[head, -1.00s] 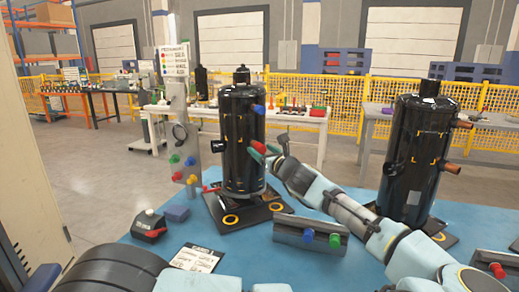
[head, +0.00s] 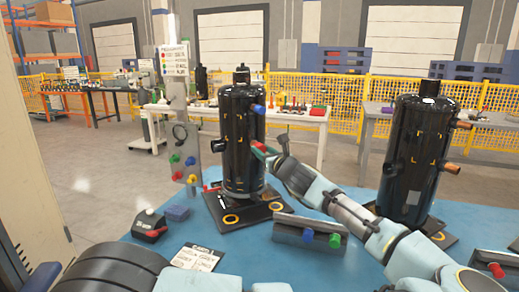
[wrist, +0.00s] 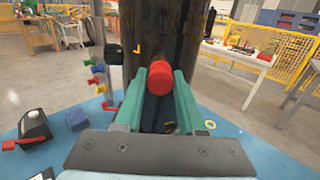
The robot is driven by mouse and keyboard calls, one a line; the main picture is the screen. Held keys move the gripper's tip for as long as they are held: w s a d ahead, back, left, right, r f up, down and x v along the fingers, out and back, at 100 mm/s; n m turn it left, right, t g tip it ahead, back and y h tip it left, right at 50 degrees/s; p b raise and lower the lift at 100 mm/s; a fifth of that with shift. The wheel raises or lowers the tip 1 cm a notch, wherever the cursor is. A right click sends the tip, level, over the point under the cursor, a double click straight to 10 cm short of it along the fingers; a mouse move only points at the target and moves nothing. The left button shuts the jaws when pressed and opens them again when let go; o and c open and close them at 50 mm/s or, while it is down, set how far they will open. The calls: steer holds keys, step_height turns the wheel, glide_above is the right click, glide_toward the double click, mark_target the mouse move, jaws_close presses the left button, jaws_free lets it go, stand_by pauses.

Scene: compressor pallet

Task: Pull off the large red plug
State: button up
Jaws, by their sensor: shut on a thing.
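The large red plug (head: 257,146) is at the right side of the left black compressor (head: 241,160), and it shows large in the wrist view (wrist: 146,86). My gripper (head: 266,151) comes in from the right with its green fingers. In the wrist view, the fingers (wrist: 158,86) are on both sides of the red plug, shut on it. The plug's far end is hidden, so I cannot tell whether it is still seated on its pipe. A blue plug (head: 258,109) sits higher on the same compressor.
A second black compressor (head: 413,160) with copper pipe stubs stands at the right. A grey block (head: 311,234) with blue and green plugs lies in front. A post with coloured plugs (head: 176,130) stands at the left. A red-and-black box (head: 149,226) is at the front left.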

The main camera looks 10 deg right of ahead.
jaws_close()
stand_by(0.8)
steer(key=shift+s, duration=0.1)
steer(key=shift+p+v, duration=0.55)
steer(key=shift+v, duration=2.3)
